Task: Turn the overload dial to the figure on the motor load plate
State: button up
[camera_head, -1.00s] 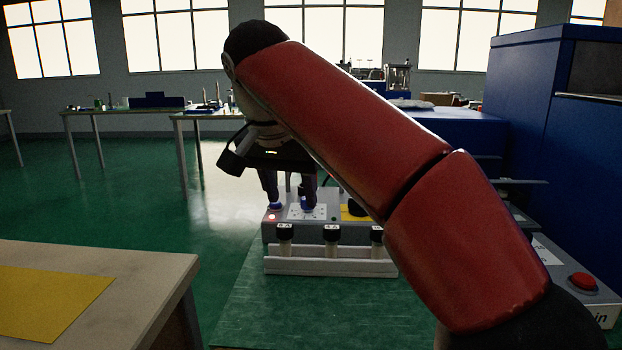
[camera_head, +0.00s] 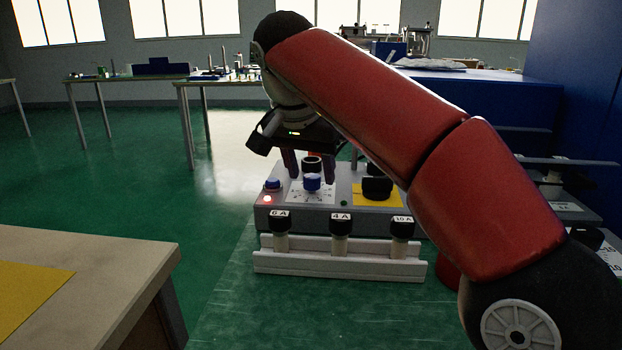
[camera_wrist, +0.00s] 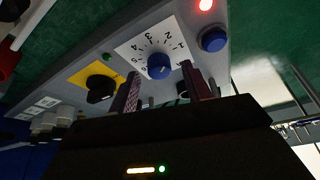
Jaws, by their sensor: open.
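The blue overload dial (camera_head: 312,182) stands on a white scale plate (camera_head: 298,196) on the grey control box. In the wrist view the dial (camera_wrist: 159,66) lies just beyond and between my fingertips, with printed figures 1 to 4 legible around it; its pointer setting is unclear. My gripper (camera_wrist: 161,74) is open and empty, one finger either side of the dial in that picture. In the head view my gripper (camera_head: 311,174) hangs just behind the dial; contact is not visible. I cannot pick out a motor load plate for certain.
A blue button (camera_head: 273,183) and lit red lamp (camera_head: 267,199) sit left of the dial. A black knob (camera_head: 377,187) on a yellow plate is to the right. In front, a white rack (camera_head: 340,264) holds black-capped pieces marked 6 A, 4 A and 10 A.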

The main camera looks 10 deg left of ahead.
jog(key=shift+w+f, duration=0.15)
jog(key=shift+f, duration=0.3)
jog(key=c, duration=1)
